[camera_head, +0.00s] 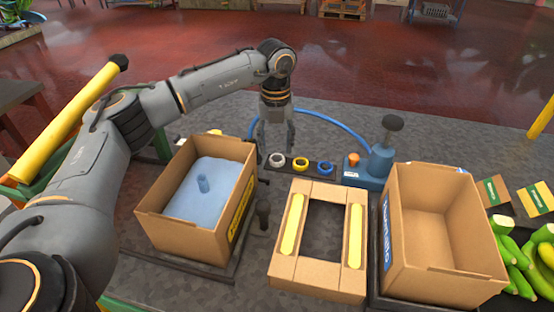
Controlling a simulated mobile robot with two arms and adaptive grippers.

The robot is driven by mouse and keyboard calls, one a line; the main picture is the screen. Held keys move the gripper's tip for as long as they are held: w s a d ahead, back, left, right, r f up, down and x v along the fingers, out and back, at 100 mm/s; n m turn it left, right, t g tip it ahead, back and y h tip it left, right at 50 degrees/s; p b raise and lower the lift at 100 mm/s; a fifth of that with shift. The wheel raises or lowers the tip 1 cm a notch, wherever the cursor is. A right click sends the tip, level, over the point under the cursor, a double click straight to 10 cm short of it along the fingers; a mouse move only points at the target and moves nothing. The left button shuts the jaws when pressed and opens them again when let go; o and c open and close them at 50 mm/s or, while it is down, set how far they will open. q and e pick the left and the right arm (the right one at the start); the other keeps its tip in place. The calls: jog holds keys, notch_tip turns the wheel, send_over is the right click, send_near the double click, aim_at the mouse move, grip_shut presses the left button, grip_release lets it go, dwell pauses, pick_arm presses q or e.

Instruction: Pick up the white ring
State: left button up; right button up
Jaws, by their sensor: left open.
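A white ring (277,160) lies at the left end of a dark narrow strip (312,168), with a yellow ring (301,163) and a blue ring (325,168) to its right. My left gripper (273,150) points down just behind and above the white ring, its fingers apart. From this view I cannot tell whether the fingertips touch the ring. No object shows between the fingers. My right gripper is not in view.
An open box with blue lining (243,185) stands at left, and an empty box (398,213) at right. A cardboard frame with yellow pads (318,287) lies between. A blue device (371,171) stands right of the rings. A blue hose (345,127) curves behind.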

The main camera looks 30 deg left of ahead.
aim_at(277, 159)
pick_arm(q)
jog(key=f, duration=0.2)
jog(key=w+f, duration=0.1)
jog(key=shift+a+f+p, duration=0.1)
jog(key=shift+f+p, duration=0.3)
jog(key=shift+f, duration=0.55)
jog(key=c, duration=0.6)
jog(key=shift+o, duration=0.2)
jog(key=shift+r, duration=0.1)
